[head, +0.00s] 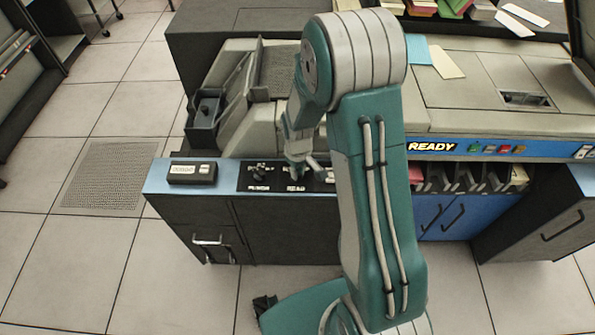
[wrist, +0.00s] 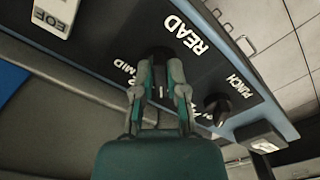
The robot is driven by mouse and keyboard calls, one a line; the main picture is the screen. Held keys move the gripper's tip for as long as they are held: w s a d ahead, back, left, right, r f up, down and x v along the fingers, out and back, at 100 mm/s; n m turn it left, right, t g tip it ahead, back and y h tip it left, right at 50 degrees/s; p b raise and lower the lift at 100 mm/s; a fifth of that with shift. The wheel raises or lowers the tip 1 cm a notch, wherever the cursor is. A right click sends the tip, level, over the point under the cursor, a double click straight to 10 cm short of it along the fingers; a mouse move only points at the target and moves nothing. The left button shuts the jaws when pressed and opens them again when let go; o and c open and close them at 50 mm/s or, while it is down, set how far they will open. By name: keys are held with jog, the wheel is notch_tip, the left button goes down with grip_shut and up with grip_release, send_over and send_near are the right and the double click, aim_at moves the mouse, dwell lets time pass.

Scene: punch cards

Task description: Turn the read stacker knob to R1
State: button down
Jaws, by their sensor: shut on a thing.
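The control panel (head: 240,184) is a dark plate on the near top of the machine, with PUNCH and READ labels. My gripper (head: 300,170) reaches down onto the panel just above the READ label. In the wrist view my gripper (wrist: 160,68) is shut on the dark read stacker knob (wrist: 157,52), next to the large READ lettering. The fingers cover most of the knob, so its pointing direction is hidden. A MID label (wrist: 126,70) shows partly beside the fingers. The R1 mark cannot be made out.
The black punch knob (wrist: 217,107) stands close beside my gripper; it also shows in the head view (head: 258,171). A small dark box with a pale label (head: 192,173) sits at the panel's left end. Card stacker pockets (head: 470,178) lie right of my arm.

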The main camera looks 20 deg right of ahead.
jog(key=shift+w, duration=0.1)
dwell(0.5)
jog(key=c, duration=0.7)
grip_release()
notch_tip(320, 180, up, 12)
jog(key=shift+a+f, duration=0.1)
jog(key=s+r+m+t, duration=0.25)
jog(key=s+r, duration=0.55)
jog(key=r, duration=0.5)
jog(key=s+r+t, duration=0.1)
jog(key=s+r, duration=0.1)
jog(key=s, duration=0.2)
jog(key=s+r+m+t, duration=0.1)
jog(key=s+r, duration=0.1)
jog(key=s, duration=0.2)
jog(key=s+r+m+t, duration=0.1)
jog(key=s+r, duration=0.1)
jog(key=s, duration=0.2)
jog(key=shift+s+a+m, duration=0.25)
jog(key=shift+s, duration=0.15)
